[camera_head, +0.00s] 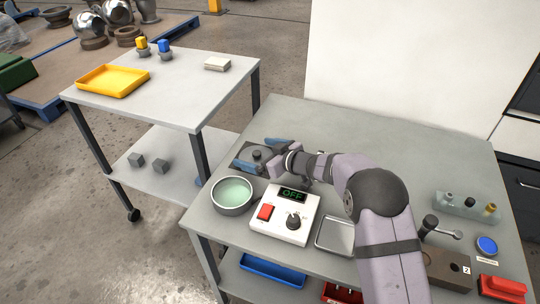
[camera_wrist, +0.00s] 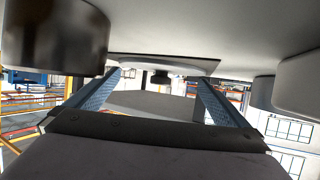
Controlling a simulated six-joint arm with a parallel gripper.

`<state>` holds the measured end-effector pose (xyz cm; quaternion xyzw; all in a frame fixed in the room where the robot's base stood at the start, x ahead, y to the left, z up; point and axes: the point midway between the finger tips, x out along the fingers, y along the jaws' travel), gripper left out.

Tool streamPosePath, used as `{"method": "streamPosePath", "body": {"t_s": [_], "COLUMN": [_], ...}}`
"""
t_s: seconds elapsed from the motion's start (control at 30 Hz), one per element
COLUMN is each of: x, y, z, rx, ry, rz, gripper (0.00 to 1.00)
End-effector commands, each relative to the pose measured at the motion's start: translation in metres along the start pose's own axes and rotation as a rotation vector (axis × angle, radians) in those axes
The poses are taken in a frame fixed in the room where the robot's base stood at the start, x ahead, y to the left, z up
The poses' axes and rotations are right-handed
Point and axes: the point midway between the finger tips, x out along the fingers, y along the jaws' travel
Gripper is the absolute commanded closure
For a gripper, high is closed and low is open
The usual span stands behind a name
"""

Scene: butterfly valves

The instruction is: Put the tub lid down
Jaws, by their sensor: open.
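The tub lid (camera_head: 258,155) is a dark grey flat piece with a small round knob. It appears to lie at the table's far-left edge, behind the open tub. My gripper (camera_head: 264,156) is over it with blue fingers spread to either side. The wrist view shows my gripper (camera_wrist: 160,98) open, with the dark knob (camera_wrist: 161,78) between and beyond the fingertips, with a gap on each side. The round grey tub (camera_head: 232,208) stands uncovered in front of the lid, with pale green contents. Whether the lid lies fully flat is hard to tell.
A white control box (camera_head: 285,228) with an OFF display, red switch and knob stands right of the tub. A metal tray (camera_head: 335,236) is beside it. A side table (camera_head: 190,85) with a yellow tray (camera_head: 112,80) stands left. The table's back middle is clear.

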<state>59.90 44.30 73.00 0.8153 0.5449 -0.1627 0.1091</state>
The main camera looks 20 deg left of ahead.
Motion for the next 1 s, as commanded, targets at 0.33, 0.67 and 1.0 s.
{"method": "streamPosePath", "body": {"t_s": [0.33,0.67,1.0], "x": [-0.044,-0.098,-0.118], "y": [0.002,0.002,0.000], "z": [-0.001,-0.001,0.000], "rx": [0.002,0.002,0.000], "ry": [0.000,0.001,0.001], "rz": [0.004,0.003,0.000], "gripper": [0.00,0.00,0.00]}}
